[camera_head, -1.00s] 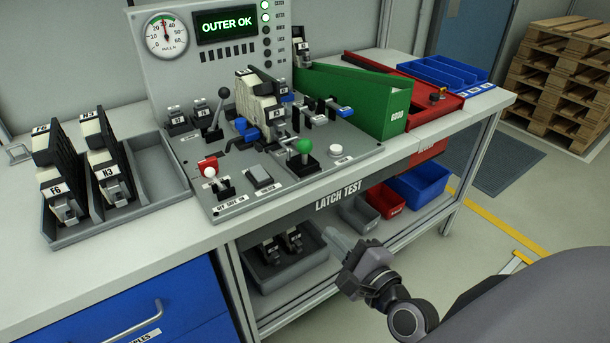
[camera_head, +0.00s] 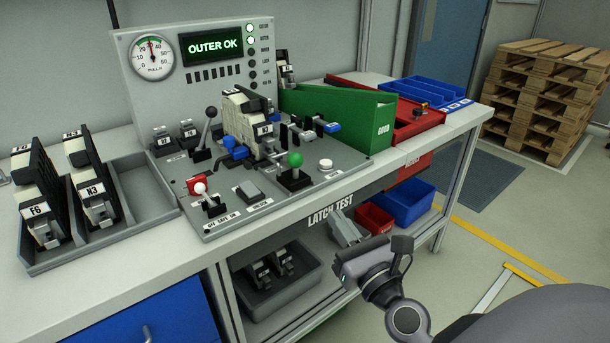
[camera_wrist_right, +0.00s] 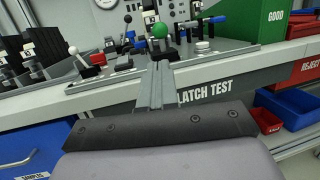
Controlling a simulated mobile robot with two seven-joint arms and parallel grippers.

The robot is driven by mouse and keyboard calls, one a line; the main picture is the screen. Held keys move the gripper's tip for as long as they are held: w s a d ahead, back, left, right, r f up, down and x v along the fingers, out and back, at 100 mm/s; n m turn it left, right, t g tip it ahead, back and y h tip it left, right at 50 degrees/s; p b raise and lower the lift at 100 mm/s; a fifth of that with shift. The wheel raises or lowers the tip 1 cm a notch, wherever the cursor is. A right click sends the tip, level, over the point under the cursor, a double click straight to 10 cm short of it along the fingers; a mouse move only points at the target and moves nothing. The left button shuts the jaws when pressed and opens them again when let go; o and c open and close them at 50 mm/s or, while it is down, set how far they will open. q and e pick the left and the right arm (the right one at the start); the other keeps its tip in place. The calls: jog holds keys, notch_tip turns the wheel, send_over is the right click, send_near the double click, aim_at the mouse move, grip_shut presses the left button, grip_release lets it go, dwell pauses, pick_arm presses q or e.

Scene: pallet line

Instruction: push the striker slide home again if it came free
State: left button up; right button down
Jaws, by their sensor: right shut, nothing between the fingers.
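The latch test fixture (camera_head: 245,205) stands on the bench with a pale latch unit (camera_head: 240,115) clamped upright in it. A metal slide assembly with a blue-tipped handle (camera_head: 332,127) sits right of the unit. I cannot tell which part is the striker slide, or whether it is seated or free. My right gripper (camera_head: 343,226) is shut and empty, in front of the bench edge near the LATCH TEST label. In the right wrist view its closed fingers (camera_wrist_right: 157,85) point toward the fixture, overlapping the base of the green-knobbed lever (camera_wrist_right: 159,31). My left gripper is not in view.
The display (camera_head: 212,44) reads OUTER OK. The green GOOD chute (camera_head: 345,118) and red reject tray (camera_head: 415,122) stand right of the fixture. A grey tray (camera_head: 150,193) with latch units stands left.

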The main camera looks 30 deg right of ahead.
jog(key=w, duration=0.1)
jog(key=p, duration=0.2)
send_near(289, 163)
jog(key=w, duration=0.1)
jog(key=w+d, duration=0.2)
jog(key=w, duration=0.1)
jog(key=shift+w+d+r, duration=0.1)
jog(key=shift+w+r, duration=0.05)
jog(key=shift+r, duration=0.25)
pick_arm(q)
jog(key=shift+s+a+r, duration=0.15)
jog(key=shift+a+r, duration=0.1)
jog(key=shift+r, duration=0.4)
pick_arm(e)
jog(key=shift+w+r, duration=0.1)
jog(key=shift+w, duration=0.45)
jog(key=x, duration=0.3)
jog(key=f+x, duration=0.1)
jog(key=shift+w+a+b, duration=0.35)
jog(key=shift+w+a, duration=0.05)
jog(key=shift+w, duration=0.1)
jog(key=shift+w+r, duration=0.1)
jog(key=shift+w, duration=0.15)
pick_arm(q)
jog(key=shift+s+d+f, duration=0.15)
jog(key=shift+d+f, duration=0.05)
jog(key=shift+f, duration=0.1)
pick_arm(e)
jog(key=shift+r, duration=0.25)
jog(key=shift+a, duration=0.1)
